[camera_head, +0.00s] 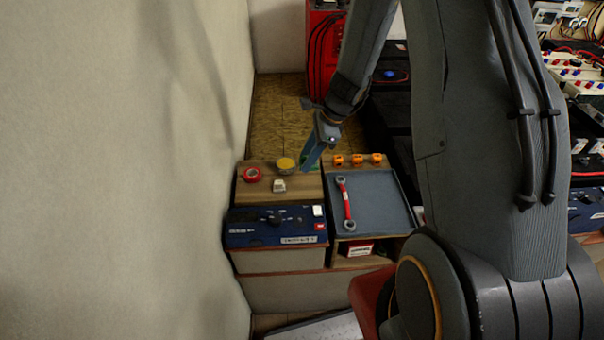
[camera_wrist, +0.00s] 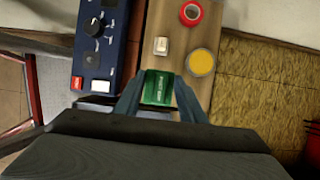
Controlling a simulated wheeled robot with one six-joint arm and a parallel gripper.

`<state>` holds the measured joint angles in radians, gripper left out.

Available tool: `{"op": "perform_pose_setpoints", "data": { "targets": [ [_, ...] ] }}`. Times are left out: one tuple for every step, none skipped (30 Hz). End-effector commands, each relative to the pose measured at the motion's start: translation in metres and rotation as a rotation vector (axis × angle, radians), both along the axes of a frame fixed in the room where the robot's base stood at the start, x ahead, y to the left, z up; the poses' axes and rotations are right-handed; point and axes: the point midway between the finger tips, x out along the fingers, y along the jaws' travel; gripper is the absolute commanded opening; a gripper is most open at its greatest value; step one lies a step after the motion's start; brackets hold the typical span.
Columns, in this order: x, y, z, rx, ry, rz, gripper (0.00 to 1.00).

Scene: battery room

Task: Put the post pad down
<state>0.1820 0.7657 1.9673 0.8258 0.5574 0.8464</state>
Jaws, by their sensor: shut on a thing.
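The post pad (camera_wrist: 158,89) is a small green block with pale print. My gripper (camera_wrist: 160,100) is shut on it, one finger on each side, in the wrist view. In the head view my gripper (camera_head: 309,161) points down at the right end of a wooden shelf top, beside a round yellow-topped tin (camera_head: 285,164). Only a sliver of green shows behind the fingers there. I cannot tell whether the pad touches the wood.
The wooden shelf top (camera_head: 249,189) also holds a red tape roll (camera_head: 252,174) and a small pale block (camera_head: 279,186). A blue device (camera_head: 262,229) stands in front. To the right, a grey tray (camera_head: 375,207) holds a red-handled wrench (camera_head: 347,204), with orange pieces (camera_head: 357,160) behind.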

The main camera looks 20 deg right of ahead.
Motion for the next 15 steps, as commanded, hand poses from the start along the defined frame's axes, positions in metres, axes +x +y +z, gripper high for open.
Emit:
{"op": "perform_pose_setpoints", "data": {
  "targets": [
    [0.0,0.0,-0.002,0.0,0.001,-0.001,0.16],
    [-0.001,0.0,-0.004,0.0,0.001,-0.001,0.16],
    [-0.001,0.0,-0.008,0.002,0.003,-0.001,0.16],
    [-0.001,0.0,-0.013,0.002,0.004,0.0,0.16],
    [-0.001,0.0,-0.017,0.002,0.004,0.0,0.16],
    [-0.002,0.0,-0.025,0.001,0.005,-0.001,0.16],
    [-0.002,0.0,-0.03,0.0,0.005,0.0,0.16],
    [-0.002,0.0,-0.035,0.001,0.004,0.0,0.16],
    [-0.001,0.001,-0.04,0.001,0.004,0.0,0.16],
    [-0.001,0.001,-0.045,0.001,0.004,0.002,0.16],
    [-0.001,0.001,-0.048,0.001,0.003,0.001,0.16],
    [-0.001,0.001,-0.052,0.0,0.002,0.001,0.16],
    [-0.001,0.001,-0.054,0.0,0.001,0.003,0.16],
    [-0.001,0.001,-0.056,0.0,0.001,0.003,0.16],
    [-0.001,0.001,-0.058,0.0,0.001,0.003,0.16]
  ]
}}
